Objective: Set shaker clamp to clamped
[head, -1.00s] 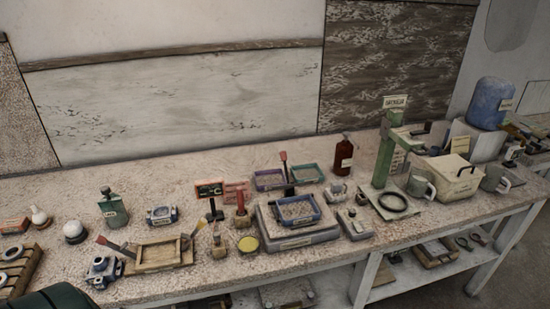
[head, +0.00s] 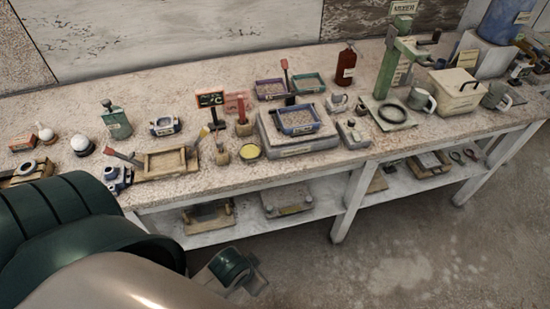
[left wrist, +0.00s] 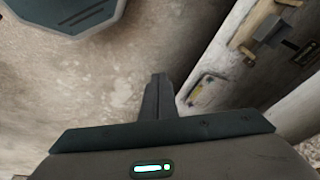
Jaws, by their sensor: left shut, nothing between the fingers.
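A grey shaker (head: 302,143) with a blue-rimmed tray (head: 318,124) on top stands on the bench, right of centre in the head view. Its clamp is too small to make out, so I cannot tell its setting. My left arm fills the lower left of the head view, away from the shaker. In the left wrist view my left gripper (left wrist: 158,90) is shut and empty, with floor behind it. My right gripper is in neither view.
The bench (head: 300,172) is crowded. A green stand (head: 384,75), brown bottle (head: 346,68) and cream box (head: 455,97) are right of the shaker. A wooden tray (head: 165,165) and green flask (head: 116,122) are left. A lower shelf (head: 225,232) holds items; floor in front is open.

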